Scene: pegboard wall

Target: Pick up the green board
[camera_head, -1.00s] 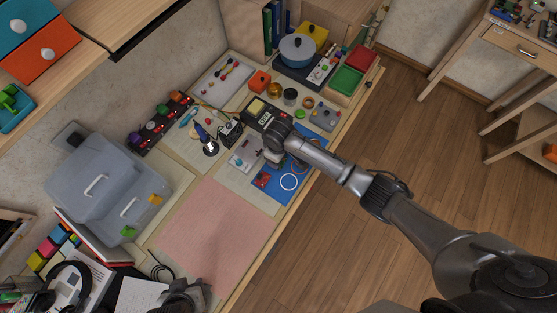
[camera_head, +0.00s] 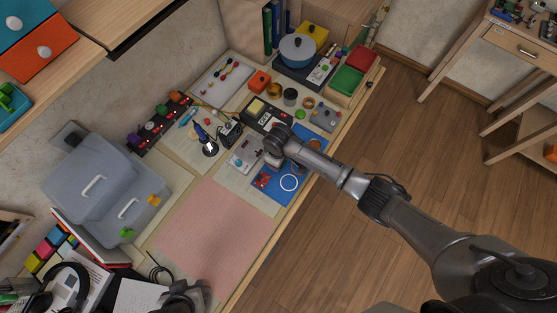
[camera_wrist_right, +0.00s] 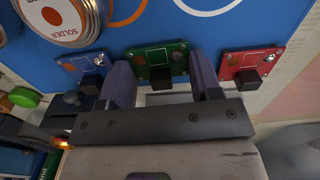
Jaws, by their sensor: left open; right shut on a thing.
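The green board (camera_wrist_right: 152,56) is a small circuit board with a black block, lying at the blue mat's edge in the right wrist view. My right gripper (camera_wrist_right: 162,80) has one finger at each side of it and is shut on it. In the head view my right wrist (camera_head: 277,140) is over the blue mat (camera_head: 265,181) and hides the board. My left gripper (camera_head: 184,294) is open at the bottom edge, partly cut off, far from the board.
A blue board (camera_wrist_right: 82,64) and a red board (camera_wrist_right: 250,62) flank the green one closely. A pink mat (camera_head: 215,235) on the desk is clear. Grey toolbox (camera_head: 90,190) stands left.

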